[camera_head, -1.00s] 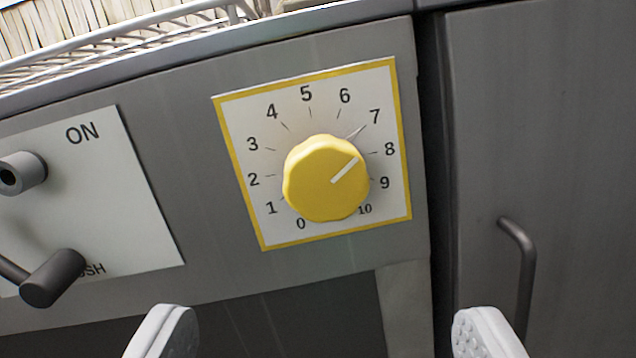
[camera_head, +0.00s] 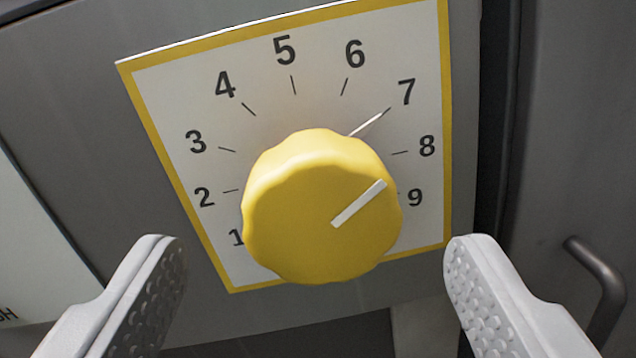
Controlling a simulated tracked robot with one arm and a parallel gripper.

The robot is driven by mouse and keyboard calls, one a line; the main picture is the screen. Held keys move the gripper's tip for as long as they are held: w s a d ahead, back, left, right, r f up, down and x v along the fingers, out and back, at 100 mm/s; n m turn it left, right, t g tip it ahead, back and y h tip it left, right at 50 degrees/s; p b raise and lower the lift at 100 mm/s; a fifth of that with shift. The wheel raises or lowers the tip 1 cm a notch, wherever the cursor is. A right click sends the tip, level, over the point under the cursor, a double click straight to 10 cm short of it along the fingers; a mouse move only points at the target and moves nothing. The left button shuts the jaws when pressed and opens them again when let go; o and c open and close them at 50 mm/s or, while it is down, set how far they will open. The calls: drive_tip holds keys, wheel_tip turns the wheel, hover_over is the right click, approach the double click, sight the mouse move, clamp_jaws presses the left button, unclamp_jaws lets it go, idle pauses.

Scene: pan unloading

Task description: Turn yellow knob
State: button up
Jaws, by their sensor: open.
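The yellow knob (camera_head: 310,225) is round with a scalloped edge and sits in the middle of the view. It is mounted on a white dial plate (camera_head: 190,112) with a yellow border and printed numbers. The white line on the knob's face points up and right, toward the 7. The knob hides the 0 and 10 marks. My gripper (camera_head: 312,262) is open, with one light grey finger on each side of the knob. The fingertips are apart from the knob and slightly low relative to its centre. How far they are in depth is hard to tell.
The dial is on a grey panel (camera_head: 60,90). Part of a white panel (camera_head: 22,255) shows at the left edge. A dark gap and a grey door with a bar handle (camera_head: 598,285) are at the right.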

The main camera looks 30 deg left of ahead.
sight(319, 228)
drive_tip(key=shift+x, duration=1.45)
drive_tip(key=shift+w+a, duration=0.1)
drive_tip(key=shift+w, duration=0.15)
drive_tip(key=c, duration=1)
